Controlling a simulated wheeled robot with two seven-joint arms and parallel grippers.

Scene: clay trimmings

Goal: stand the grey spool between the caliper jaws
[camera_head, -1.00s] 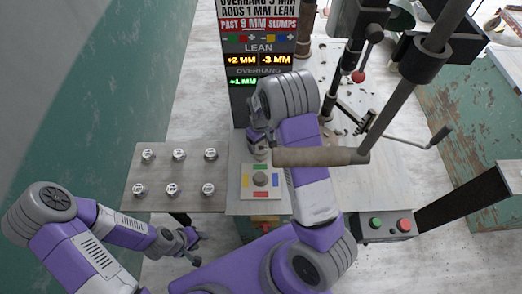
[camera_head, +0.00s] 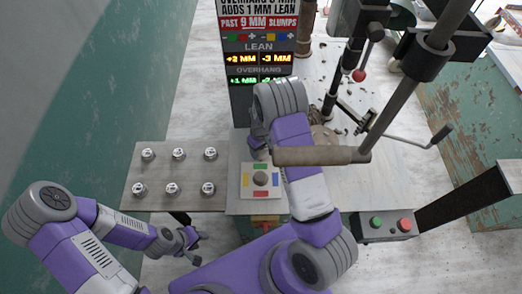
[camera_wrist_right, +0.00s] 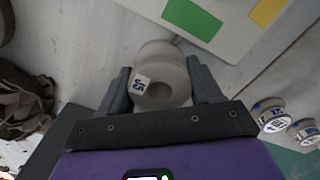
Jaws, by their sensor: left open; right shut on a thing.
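My right gripper (camera_wrist_right: 160,92) is shut on a pale grey spool (camera_wrist_right: 158,58), which has a flange, a dark round hollow and a small printed label. In the head view my right arm mostly hides this gripper and spool, just beyond the square plate with coloured marks. My left gripper (camera_head: 190,240) is open and empty at the lower left, below the board of small round pieces. I cannot clearly make out the caliper jaws in either view.
Several small silver pieces (camera_head: 179,154) stand on the board at left. A sign post (camera_head: 258,45) stands behind. A button box (camera_head: 388,225) is at right.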

